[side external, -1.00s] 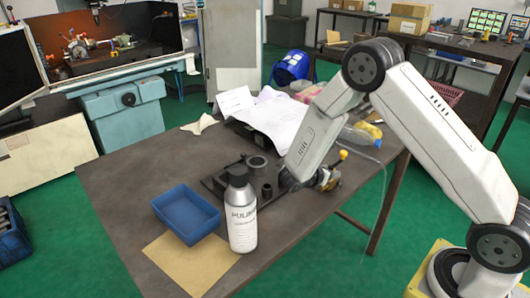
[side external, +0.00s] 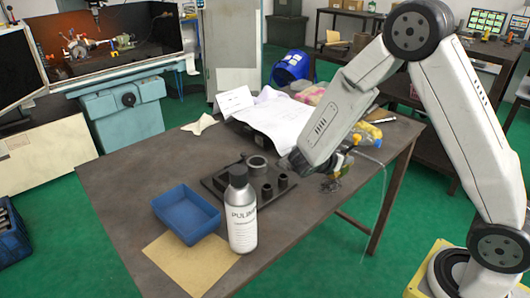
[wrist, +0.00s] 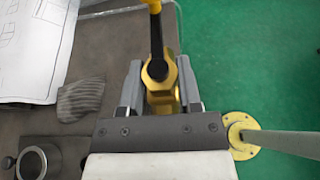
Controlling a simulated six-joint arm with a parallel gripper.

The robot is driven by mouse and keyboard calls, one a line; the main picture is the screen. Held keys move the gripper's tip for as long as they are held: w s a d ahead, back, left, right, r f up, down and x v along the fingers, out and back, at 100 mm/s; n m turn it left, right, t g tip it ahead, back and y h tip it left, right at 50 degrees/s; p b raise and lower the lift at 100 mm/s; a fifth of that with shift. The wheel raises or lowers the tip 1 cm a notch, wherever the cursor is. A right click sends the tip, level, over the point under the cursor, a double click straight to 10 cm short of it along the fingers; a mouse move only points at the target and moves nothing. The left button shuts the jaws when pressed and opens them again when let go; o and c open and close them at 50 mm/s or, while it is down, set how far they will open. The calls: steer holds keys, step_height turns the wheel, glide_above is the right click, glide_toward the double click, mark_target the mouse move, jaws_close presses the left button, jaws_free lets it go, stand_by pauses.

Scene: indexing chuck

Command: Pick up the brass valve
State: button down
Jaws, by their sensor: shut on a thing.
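The brass valve (wrist: 163,88) sits between the two grey fingers of my gripper (wrist: 158,80) in the wrist view. Its dark lever with a yellow end points to the top of that picture. In the side view my gripper (side external: 332,174) is low over the right part of the table, and the valve beneath it is small and partly hidden by my wrist. The fingers are closed on the valve's body. I cannot tell exactly how far it is above the table.
A dark plate with a ring (side external: 257,164) and short cylinders lies left of my gripper. A white bottle (side external: 242,222), a blue tray (side external: 187,228) and brown paper (side external: 175,265) are near the front. Paper sheets (side external: 272,118) lie behind. The table's right edge is close.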

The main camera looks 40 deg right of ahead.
steer(key=s+a+r, duration=0.3)
steer(key=s+r, duration=0.2)
steer(key=s, duration=0.4)
steer(key=shift+s+r, duration=0.25)
steer(key=shift+s, duration=0.1)
stand_by(0.4)
